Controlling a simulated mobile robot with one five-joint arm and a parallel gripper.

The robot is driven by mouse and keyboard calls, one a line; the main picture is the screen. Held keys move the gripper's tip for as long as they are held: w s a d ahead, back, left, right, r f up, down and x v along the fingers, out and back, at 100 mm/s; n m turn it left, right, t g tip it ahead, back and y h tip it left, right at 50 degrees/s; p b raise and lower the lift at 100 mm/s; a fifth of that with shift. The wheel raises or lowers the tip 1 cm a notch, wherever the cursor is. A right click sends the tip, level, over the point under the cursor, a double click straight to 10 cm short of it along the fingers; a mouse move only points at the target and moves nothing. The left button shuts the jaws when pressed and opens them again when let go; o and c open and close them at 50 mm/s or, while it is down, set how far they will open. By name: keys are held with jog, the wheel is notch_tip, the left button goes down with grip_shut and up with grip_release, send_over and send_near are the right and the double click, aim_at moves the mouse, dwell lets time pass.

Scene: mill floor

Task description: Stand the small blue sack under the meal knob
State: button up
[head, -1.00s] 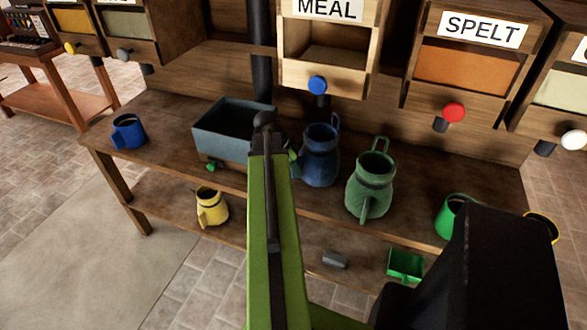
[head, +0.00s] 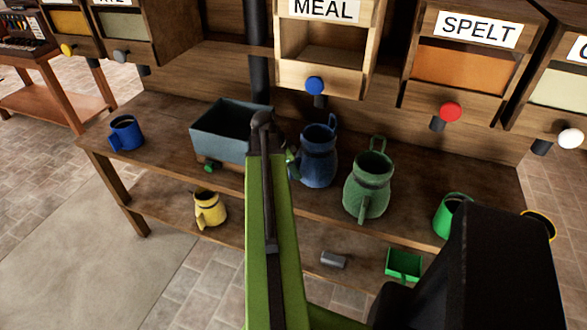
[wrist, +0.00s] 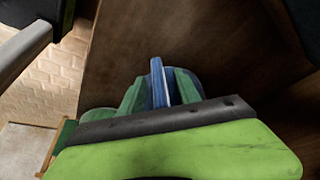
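The small blue sack (head: 315,164) is dark blue and jug-shaped, with a loop at its top. It stands upright on the bench, below the blue meal knob (head: 314,86) in the head view. I cannot tell whether it is directly under the dark spout. My gripper (wrist: 160,92) has its green fingers close on both sides of a blue upright strip of the sack (wrist: 158,76) in the wrist view, and looks shut on it. In the head view my arm hides most of the gripper, left of the sack.
A larger green sack (head: 368,190) stands just right of the blue one. A grey-blue bin (head: 220,145) is on the left, with a blue mug (head: 126,134) beyond it. A green mug (head: 447,215) is on the right. A yellow mug (head: 208,209) stands on the lower shelf.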

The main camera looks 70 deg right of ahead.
jog(key=p+v, duration=1.5)
jog(key=v, duration=0.2)
jog(key=shift+r+p, duration=0.15)
jog(key=shift+p, duration=0.2)
